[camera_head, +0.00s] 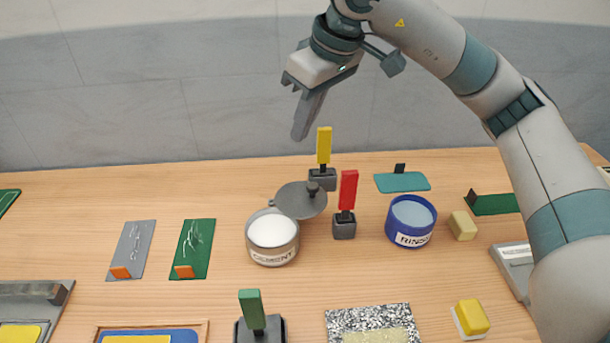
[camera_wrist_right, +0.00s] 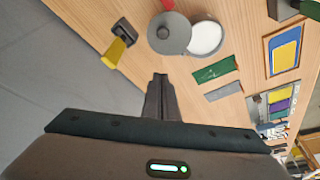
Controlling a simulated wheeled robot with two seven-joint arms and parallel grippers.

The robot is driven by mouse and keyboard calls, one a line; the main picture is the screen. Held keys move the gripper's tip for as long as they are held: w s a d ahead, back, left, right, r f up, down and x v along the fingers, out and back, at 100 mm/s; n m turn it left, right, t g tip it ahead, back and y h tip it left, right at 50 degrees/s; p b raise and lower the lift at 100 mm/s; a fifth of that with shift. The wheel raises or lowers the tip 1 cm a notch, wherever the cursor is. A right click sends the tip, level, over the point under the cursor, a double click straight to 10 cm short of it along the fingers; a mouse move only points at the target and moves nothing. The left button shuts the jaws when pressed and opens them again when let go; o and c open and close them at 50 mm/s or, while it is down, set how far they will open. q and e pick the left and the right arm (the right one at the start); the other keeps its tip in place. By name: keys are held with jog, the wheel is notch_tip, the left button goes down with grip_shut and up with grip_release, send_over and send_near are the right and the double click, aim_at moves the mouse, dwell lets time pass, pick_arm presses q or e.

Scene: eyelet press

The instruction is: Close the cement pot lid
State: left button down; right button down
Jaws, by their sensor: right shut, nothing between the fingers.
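The cement pot (camera_head: 272,247) is a grey metal pot labelled CEMENT, with white content showing at its open top. Its round grey lid (camera_head: 303,200), with a dark knob, is swung out behind and to the right of the pot, leaving the mouth uncovered. In the right wrist view the lid (camera_wrist_right: 169,33) lies beside the white mouth of the pot (camera_wrist_right: 205,38). My right gripper (camera_head: 300,132) is shut and empty, raised above the table's back edge, behind the lid. Its fingers (camera_wrist_right: 160,80) also show in the wrist view. My left gripper is not in view.
Yellow-handled (camera_head: 323,147) and red-handled (camera_head: 348,190) tools stand upright in dark blocks close to the lid. A blue RINSE pot (camera_head: 411,221) stands to the right. Green (camera_head: 192,248) and grey (camera_head: 131,248) cards lie left. A green-handled tool (camera_head: 252,310) stands in front.

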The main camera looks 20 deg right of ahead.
aim_at(297, 189)
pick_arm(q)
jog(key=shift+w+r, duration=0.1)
pick_arm(e)
jog(key=shift+r, duration=0.1)
dwell(0.3)
